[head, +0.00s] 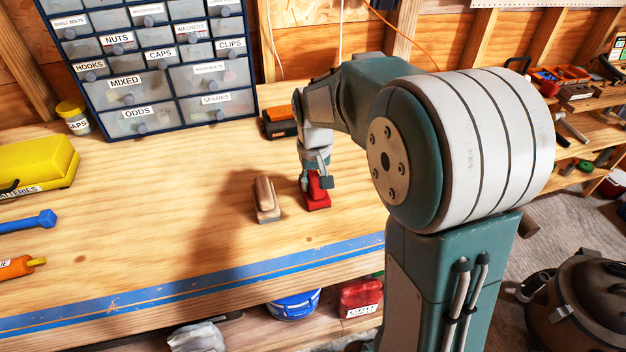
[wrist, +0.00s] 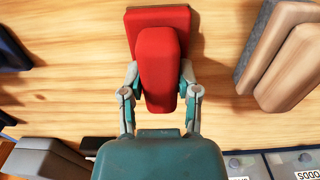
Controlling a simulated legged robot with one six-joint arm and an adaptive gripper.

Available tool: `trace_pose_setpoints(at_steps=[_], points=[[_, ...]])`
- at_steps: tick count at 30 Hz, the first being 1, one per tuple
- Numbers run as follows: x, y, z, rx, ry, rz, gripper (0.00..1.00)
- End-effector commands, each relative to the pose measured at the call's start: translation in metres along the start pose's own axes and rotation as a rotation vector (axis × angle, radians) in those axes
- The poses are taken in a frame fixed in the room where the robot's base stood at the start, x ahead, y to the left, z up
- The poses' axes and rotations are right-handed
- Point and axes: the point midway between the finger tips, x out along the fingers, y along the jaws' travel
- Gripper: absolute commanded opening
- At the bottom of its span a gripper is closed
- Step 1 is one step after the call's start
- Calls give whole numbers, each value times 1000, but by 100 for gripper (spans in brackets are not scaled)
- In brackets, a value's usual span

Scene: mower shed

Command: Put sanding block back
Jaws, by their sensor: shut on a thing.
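A red block with a raised red grip (head: 318,203), which looks like a sanding block, is at the bench top below my gripper (head: 316,181). In the wrist view the fingers of my gripper (wrist: 161,84) are closed on both sides of the red grip (wrist: 158,50). The block seems to rest on the wood or very close to it; I cannot tell which. A second block with a pale wooden grip and a grey-brown base (head: 266,199) lies just left of it, apart from it. This wooden block also shows at the right of the wrist view (wrist: 290,65).
The wooden bench (head: 150,220) has free room left of the blocks. A labelled drawer cabinet (head: 150,65) stands at the back, with an orange-and-black item (head: 279,122) beside it. A yellow case (head: 35,165), blue tool (head: 28,222) and orange tool (head: 20,267) lie at left.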

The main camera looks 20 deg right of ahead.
Motion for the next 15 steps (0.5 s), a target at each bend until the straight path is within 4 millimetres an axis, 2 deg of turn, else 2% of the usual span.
trace_pose_setpoints(at_steps=[1,3,15], points=[[1,2,0,2,-1,-1,51],[1,2,0,2,-1,-1,76],[-1,-2,0,1,0,2,76]])
